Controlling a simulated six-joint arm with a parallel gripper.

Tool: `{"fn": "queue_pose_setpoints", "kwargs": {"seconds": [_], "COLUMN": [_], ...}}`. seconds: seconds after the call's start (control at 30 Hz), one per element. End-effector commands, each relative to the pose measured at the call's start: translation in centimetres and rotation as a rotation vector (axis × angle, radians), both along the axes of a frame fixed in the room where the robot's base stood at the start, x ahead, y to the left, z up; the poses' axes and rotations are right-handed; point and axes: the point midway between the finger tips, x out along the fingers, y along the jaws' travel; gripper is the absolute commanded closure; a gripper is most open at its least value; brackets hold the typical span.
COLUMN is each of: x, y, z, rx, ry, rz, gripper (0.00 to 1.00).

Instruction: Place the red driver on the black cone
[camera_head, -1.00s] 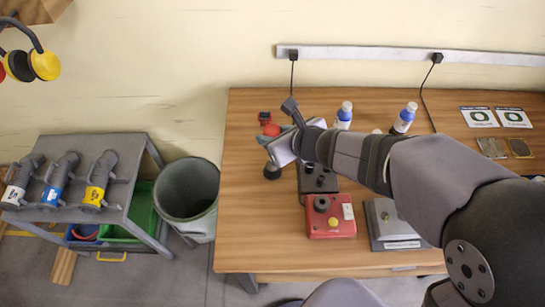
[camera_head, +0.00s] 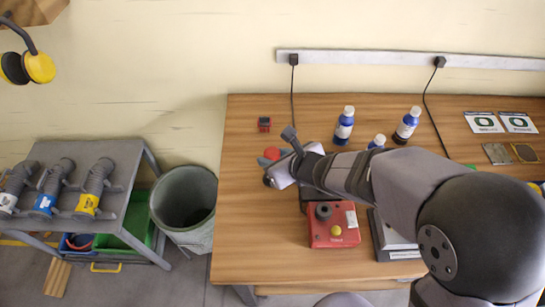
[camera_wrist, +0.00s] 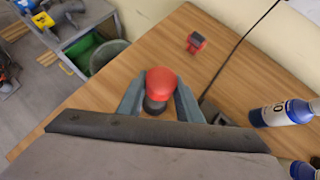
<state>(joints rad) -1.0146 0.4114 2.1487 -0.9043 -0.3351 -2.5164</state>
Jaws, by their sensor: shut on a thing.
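My gripper (camera_wrist: 158,100) is shut on the red driver (camera_wrist: 160,82), whose rounded red top shows between the two grey fingers in the wrist view. A dark round part (camera_wrist: 155,106) shows directly below the red top in the wrist view. I cannot tell whether it is the cone, or whether driver and cone touch.
A small red and black block (camera_head: 264,124) stands farther back. A red box with a yellow button (camera_head: 334,229) and a grey box (camera_head: 395,240) are at the front. Blue-and-white bottles (camera_head: 344,126) stand right. A grey bin (camera_head: 184,205) stands left of the table, whose left part is clear.

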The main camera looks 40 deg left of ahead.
Motion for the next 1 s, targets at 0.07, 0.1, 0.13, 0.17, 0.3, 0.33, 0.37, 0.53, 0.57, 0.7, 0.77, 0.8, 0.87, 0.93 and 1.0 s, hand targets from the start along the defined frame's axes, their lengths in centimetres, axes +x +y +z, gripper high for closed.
{"fn": "queue_pose_setpoints", "kwargs": {"seconds": [0.07, 0.1, 0.13, 0.17, 0.3, 0.33, 0.37, 0.53, 0.57, 0.7, 0.77, 0.8, 0.87, 0.93, 1.0], "x": [0.0, 0.0, 0.0, 0.0, 0.0, 0.0, 0.0, 0.0, 0.0, 0.0, 0.0, 0.0, 0.0, 0.0, -0.1], "y": [0.0, 0.0, 0.0, 0.0, 0.0, 0.0, 0.0, 0.0, 0.0, 0.0, 0.0, 0.0, 0.0, -0.4, -1.0], "z": [0.1, 0.1, 0.1, 0.1, -0.3, -0.2, -0.2, -0.2, -0.2, -0.1, 0.0, 0.1, 0.3, 0.7, 1.2], "rx": [0.002, 0.002, 0.002, 0.002, 0.002, 0.001, 0.001, 0.001, 0.001, 0.001, 0.001, 0.001, 0.001, 0.002, 0.003], "ry": [0.000, 0.000, 0.000, 0.000, 0.000, 0.000, 0.000, 0.000, 0.000, 0.000, 0.000, 0.000, 0.000, -0.001, -0.002], "rz": [0.000, 0.000, 0.000, 0.000, 0.000, 0.000, 0.000, 0.000, 0.000, 0.000, 0.000, 0.000, 0.000, -0.001, 0.000], "gripper": [0.94, 0.94, 0.94, 0.94, 0.94, 0.63, 0.56, 0.49, 0.49, 0.49, 0.49, 0.49, 0.49, 0.49, 0.49]}}
